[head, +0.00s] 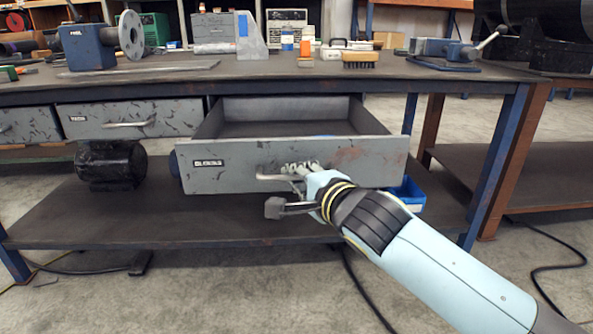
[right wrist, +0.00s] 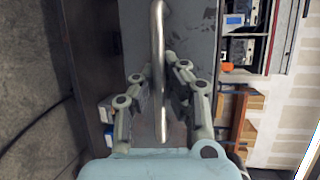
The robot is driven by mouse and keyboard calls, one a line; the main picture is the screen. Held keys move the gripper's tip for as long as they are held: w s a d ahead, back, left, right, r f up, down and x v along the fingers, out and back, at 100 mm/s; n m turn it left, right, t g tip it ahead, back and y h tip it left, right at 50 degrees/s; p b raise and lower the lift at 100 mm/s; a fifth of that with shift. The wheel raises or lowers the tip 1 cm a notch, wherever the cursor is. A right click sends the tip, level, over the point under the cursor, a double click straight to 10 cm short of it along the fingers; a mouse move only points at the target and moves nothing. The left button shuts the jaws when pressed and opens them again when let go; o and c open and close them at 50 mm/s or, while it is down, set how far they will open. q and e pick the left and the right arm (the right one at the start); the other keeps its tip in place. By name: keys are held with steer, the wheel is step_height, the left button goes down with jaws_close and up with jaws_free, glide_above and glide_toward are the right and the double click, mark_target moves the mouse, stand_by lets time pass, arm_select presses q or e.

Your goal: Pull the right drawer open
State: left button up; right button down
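The right drawer (head: 225,180) is a grey, scuffed metal drawer under the workbench. In the right wrist view the handle (right wrist: 158,50) runs between the two fingers of my right gripper (right wrist: 160,85). The fingers are apart, with gaps visible beside the bar. My gripper hides the right part of the handle in the head view. My left gripper is not in view.
A second drawer (head: 130,120) to the left is shut. The workbench (head: 290,70) carries a vise, a brush and other items. A lower shelf (head: 120,215) holds a black motor (head: 110,165); a blue bin (head: 408,195) is behind the drawer's right end. Floor in front is mostly clear.

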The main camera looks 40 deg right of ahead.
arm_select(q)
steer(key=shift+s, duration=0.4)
arm_select(e)
steer(key=shift+s+a+f, duration=0.1)
steer(key=shift+s+a, duration=0.15)
steer(key=shift+s, duration=0.25)
steer(key=shift+s+a+f, duration=0.1)
steer(key=shift+s+a, duration=0.15)
steer(key=shift+s, duration=0.2)
steer(key=c, duration=1.4)
jaws_free()
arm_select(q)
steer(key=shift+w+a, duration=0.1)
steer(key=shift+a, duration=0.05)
arm_select(e)
steer(key=v, duration=1.2)
steer(key=shift+d+r, duration=0.1)
steer(key=shift+r, duration=0.05)
steer(key=shift+w, duration=0.1)
